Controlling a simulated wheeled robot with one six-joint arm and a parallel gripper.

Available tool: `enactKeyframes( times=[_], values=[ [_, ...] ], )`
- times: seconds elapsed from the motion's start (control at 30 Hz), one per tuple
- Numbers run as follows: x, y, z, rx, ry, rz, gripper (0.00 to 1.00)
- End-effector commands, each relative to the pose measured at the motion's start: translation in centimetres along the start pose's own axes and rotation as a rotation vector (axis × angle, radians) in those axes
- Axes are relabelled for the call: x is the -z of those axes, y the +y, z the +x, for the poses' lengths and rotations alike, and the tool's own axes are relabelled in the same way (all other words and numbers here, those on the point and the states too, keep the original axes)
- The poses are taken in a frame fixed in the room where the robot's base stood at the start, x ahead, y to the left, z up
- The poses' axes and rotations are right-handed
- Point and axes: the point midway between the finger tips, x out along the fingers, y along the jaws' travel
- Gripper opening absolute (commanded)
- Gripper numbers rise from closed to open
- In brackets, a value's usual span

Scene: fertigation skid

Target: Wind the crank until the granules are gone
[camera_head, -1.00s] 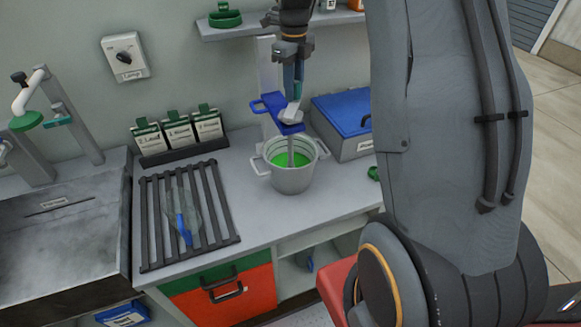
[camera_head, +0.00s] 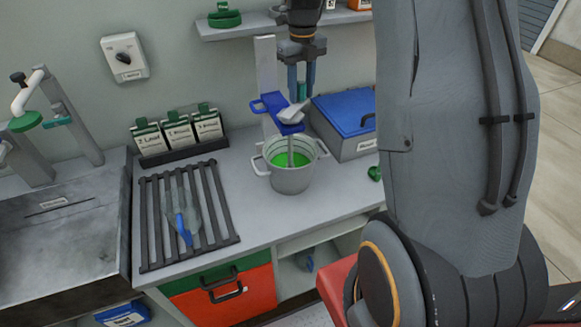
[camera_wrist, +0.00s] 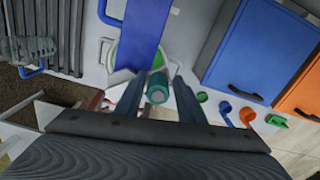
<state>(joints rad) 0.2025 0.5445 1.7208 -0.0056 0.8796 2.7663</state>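A grey pot (camera_head: 291,179) with two handles stands on the counter and holds green liquid (camera_head: 288,160). A blue bracket (camera_head: 272,104) on a grey post reaches over it, and a shaft goes down into the liquid. The pale crank (camera_head: 294,112) sits on top of the bracket. In the wrist view, a teal crank knob (camera_wrist: 157,88) stands between my fingers, with gaps on both sides. My gripper (camera_head: 300,94) is open, just above and behind the crank. I cannot make out granules in the liquid.
A grey box with a blue lid (camera_head: 345,110) stands close right of the pot. A black rack (camera_head: 188,215) with a blue-handled tool (camera_head: 183,228) lies left. Labelled packets (camera_head: 178,133) stand behind it. A shelf (camera_head: 240,30) is above.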

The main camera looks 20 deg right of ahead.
Motion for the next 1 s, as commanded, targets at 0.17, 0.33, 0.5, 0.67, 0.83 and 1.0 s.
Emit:
enactKeyframes(
  times=[0.17,0.33,0.5,0.67,0.83,1.0],
  values=[
    [0.2,0.1,-1.3,-0.003,0.007,0.000,0.44],
    [0.1,-0.1,-3.0,-0.001,0.002,0.002,0.44],
    [0.1,-0.1,-4.7,0.001,-0.001,0.001,0.44],
    [0.1,-0.1,-6.0,0.001,-0.001,0.000,0.44],
    [0.1,-0.1,-6.8,0.001,-0.001,0.000,0.44],
    [0.1,-0.1,-6.9,0.001,-0.001,0.000,0.44]
  ],
)
